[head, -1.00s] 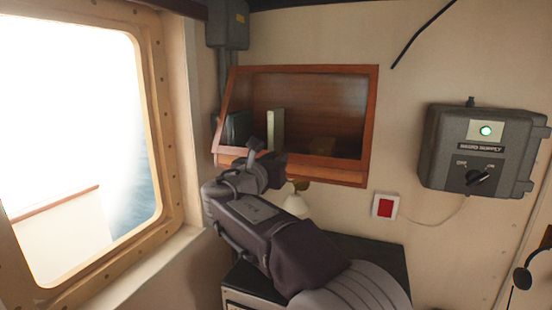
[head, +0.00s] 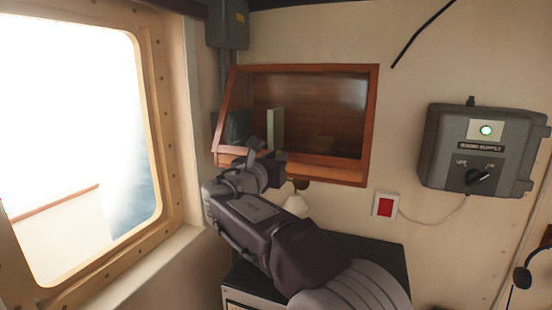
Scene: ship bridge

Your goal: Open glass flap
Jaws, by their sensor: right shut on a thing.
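A wooden wall cabinet (head: 372,120) hangs on the back wall, with a few upright books or binders (head: 276,130) inside at its left. A glass flap is hard to make out across the cabinet's front; its lower edge seems to lie along the bottom front rail. My right gripper (head: 262,150) is at the lower left of the cabinet front, in front of the bottom rail. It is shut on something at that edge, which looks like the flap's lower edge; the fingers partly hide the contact. My left gripper is not in view.
A window (head: 80,150) with a wooden frame is at the left. A grey radio supply box (head: 482,150) with a green light and a red switch plate (head: 385,206) are on the wall at right. A dark-topped unit (head: 385,250) stands below the cabinet.

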